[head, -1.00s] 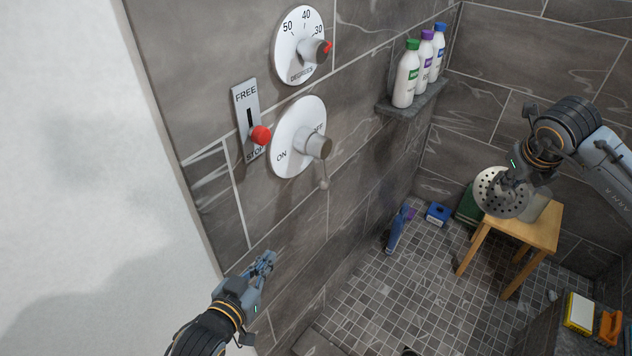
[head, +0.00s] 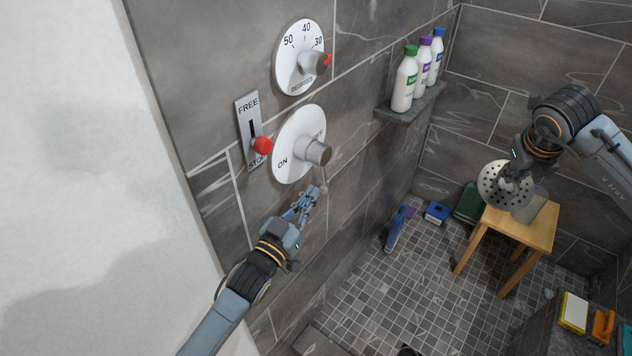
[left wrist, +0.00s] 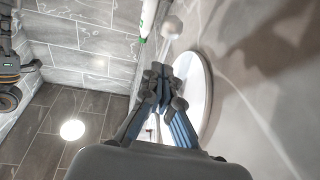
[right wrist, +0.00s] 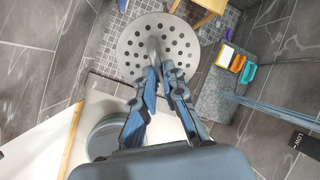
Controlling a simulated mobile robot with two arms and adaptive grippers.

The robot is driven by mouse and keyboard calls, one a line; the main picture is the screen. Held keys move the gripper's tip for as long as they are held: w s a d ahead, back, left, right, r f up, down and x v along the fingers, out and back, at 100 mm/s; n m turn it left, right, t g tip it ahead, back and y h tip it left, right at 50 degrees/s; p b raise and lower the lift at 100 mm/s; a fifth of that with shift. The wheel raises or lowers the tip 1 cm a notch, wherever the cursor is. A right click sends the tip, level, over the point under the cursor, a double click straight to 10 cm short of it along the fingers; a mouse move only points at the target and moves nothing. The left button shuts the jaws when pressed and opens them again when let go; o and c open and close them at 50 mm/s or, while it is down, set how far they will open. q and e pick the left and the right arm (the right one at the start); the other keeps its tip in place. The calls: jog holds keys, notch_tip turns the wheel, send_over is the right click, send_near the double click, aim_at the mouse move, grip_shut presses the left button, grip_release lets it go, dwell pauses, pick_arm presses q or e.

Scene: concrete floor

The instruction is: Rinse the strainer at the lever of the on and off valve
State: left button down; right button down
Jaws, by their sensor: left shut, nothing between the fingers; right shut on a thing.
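The on and off valve (head: 290,150) is a round white plate with a grey knob on the tiled wall. Its lever (head: 323,180) hangs down from the knob and ends in a small ball. My left gripper (head: 312,192) is shut and empty, with its fingertips close to the lever's lower end; I cannot tell whether they touch. In the left wrist view the fingers (left wrist: 163,80) stand in front of the white plate (left wrist: 195,90). My right gripper (head: 509,182) is shut on the handle of the strainer (head: 492,188), a round perforated disc. The strainer (right wrist: 135,45) also shows in the right wrist view.
The red-knobbed FREE/STOP slider (head: 250,125) and temperature dial (head: 295,70) are above and left of the lever. Bottles stand on a corner shelf (head: 400,108). A wooden stool (head: 530,232) stands below the strainer. The tiled floor between is mostly clear.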

aim_at(326, 183)
pick_arm(q)
jog(key=shift+p+x, duration=0.3)
jog(key=shift+x, duration=1.25)
pick_arm(e)
jog(key=shift+r, duration=0.65)
